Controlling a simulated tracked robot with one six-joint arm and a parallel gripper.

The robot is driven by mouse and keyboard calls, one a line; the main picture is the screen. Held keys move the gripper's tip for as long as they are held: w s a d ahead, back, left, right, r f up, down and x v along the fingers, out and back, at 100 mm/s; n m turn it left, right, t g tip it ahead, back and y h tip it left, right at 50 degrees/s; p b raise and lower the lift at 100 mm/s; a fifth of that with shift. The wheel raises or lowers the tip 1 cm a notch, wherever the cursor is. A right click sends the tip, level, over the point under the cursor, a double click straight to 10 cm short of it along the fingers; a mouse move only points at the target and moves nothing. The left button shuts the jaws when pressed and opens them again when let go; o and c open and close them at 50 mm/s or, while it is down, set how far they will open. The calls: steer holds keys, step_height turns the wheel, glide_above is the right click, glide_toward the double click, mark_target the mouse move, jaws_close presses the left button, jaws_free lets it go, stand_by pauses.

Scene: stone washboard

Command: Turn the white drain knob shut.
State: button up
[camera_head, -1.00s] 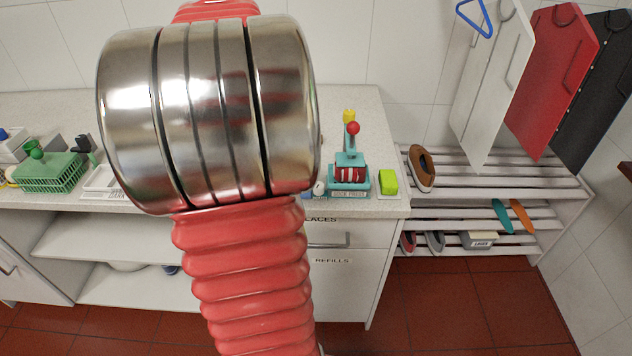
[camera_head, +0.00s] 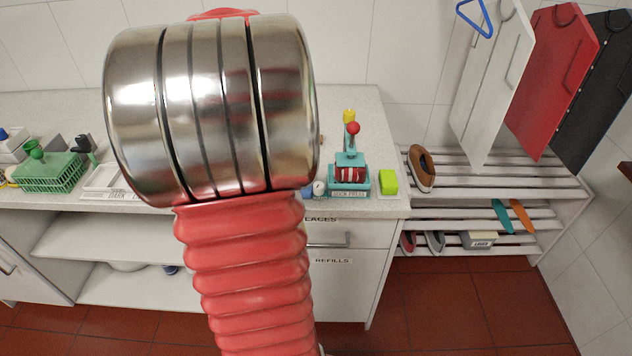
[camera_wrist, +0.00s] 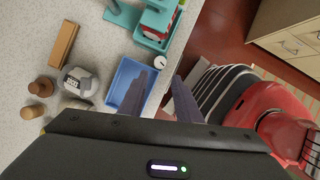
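A small white round piece with a dark mark, which looks like the white drain knob (camera_wrist: 160,62), sits beside the blue tray (camera_wrist: 122,80) near the counter's edge. In the head view the white knob (camera_head: 319,188) shows just right of my arm. In the wrist view my gripper (camera_wrist: 161,80) is open and empty. Its two dark fingers are apart, one over the blue tray and one by the counter's edge, with the knob just beyond their tips. I cannot tell their height above it. In the head view my arm hides the gripper.
A teal press (camera_head: 349,177) with a red-knobbed lever stands beside the knob, with a yellow-green block (camera_head: 388,182) to its right. A labelled round jar (camera_wrist: 78,82), a wooden block (camera_wrist: 64,43) and brown pegs (camera_wrist: 40,87) lie beyond the tray. A slatted shoe rack (camera_head: 500,175) stands right of the counter.

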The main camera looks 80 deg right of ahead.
mark_target(319, 188)
steer(key=x, duration=1.1)
steer(key=shift+s+d+f, duration=0.1)
steer(key=shift+s+f, duration=0.05)
steer(key=shift+f, duration=0.05)
steer(key=shift+c, duration=0.3)
jaws_close()
steer(key=shift+d+m+g+y, duration=0.15)
steer(key=shift+m+y, duration=0.25)
steer(key=shift+m, duration=0.75)
steer(key=shift+m+g+y, duration=0.15)
steer(key=shift+m+y, duration=0.25)
steer(key=shift+m, duration=0.75)
steer(key=shift+o, duration=0.3)
jaws_free()
steer(key=shift+r, duration=0.15)
